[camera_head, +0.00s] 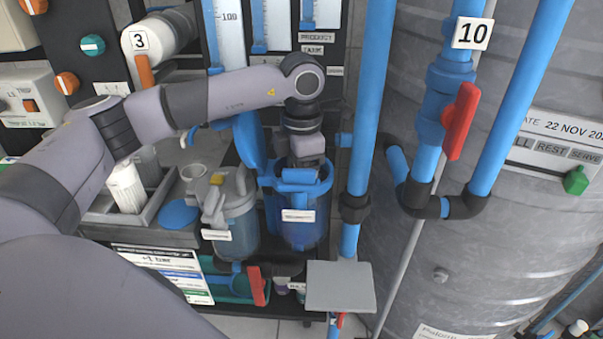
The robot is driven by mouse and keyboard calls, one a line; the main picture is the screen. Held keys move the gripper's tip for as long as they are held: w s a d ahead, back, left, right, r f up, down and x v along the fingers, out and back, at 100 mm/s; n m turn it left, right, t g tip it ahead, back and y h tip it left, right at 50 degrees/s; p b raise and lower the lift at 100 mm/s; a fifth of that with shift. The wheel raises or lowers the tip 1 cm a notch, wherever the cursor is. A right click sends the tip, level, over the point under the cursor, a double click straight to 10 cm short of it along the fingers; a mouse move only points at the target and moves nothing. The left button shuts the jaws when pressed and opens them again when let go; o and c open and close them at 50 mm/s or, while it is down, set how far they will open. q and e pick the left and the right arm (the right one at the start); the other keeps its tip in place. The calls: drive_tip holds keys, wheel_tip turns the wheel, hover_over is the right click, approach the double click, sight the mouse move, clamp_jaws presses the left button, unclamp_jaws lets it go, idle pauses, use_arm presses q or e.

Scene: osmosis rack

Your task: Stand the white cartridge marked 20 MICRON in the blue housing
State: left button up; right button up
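The blue housing (304,231) is an open-topped, see-through blue bowl with a small white label, at the middle of the head view. My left gripper (299,166) points straight down at its mouth. A blue piece shows right under the gripper at the rim; I cannot tell whether it is gripped or what it belongs to. The fingertips are hidden, so open or shut is unclear. A white cartridge (126,188) stands in a grey tray at the left; no 20 MICRON marking is readable on it. My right gripper is out of view.
A clear housing (233,216) stands just left of the blue one. A blue disc (179,214) lies beside the tray. A blue vertical pipe (361,130) and a large grey tank (480,240) stand to the right. A grey plate (340,287) is in front.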

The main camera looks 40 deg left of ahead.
use_arm(q)
drive_tip(key=o, duration=1.4)
wheel_tip(320, 180, up, 6)
drive_tip(key=shift+w+r+p, duration=0.1)
drive_tip(key=shift+r+p, duration=0.15)
drive_tip(key=shift+p, duration=0.15)
drive_tip(key=shift+r, duration=0.4)
drive_tip(key=shift+f, duration=0.1)
